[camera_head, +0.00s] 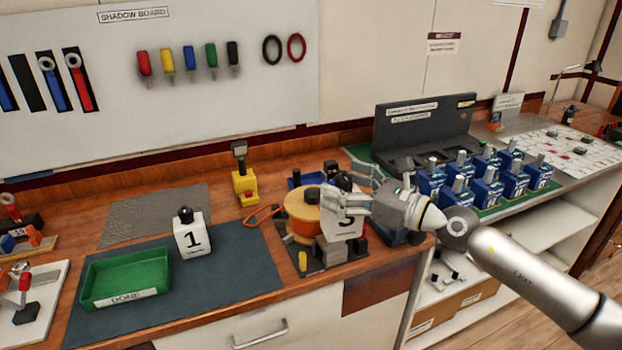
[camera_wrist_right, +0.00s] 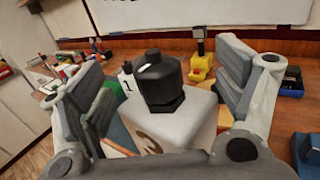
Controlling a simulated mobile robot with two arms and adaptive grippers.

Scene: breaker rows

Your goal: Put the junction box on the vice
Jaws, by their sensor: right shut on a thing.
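The white box marked 3 (camera_head: 343,226), with a black knob-like top, is in my right gripper (camera_head: 362,196). I take it to be the junction box. In the right wrist view the box (camera_wrist_right: 185,128) sits upright between the two grey finger pads, its black top (camera_wrist_right: 161,82) facing up. What looks like the vice, a grey block on a dark base (camera_head: 330,252), is just below the box on the bench. The box hides part of it, and I cannot tell whether they touch. My left gripper is not in view.
A similar white box marked 1 (camera_head: 192,240) stands on the dark mat beside a green DONE tray (camera_head: 125,275). An orange round reel (camera_head: 301,213) is close to the left of the held box. Blue breakers (camera_head: 487,192) stand to the right.

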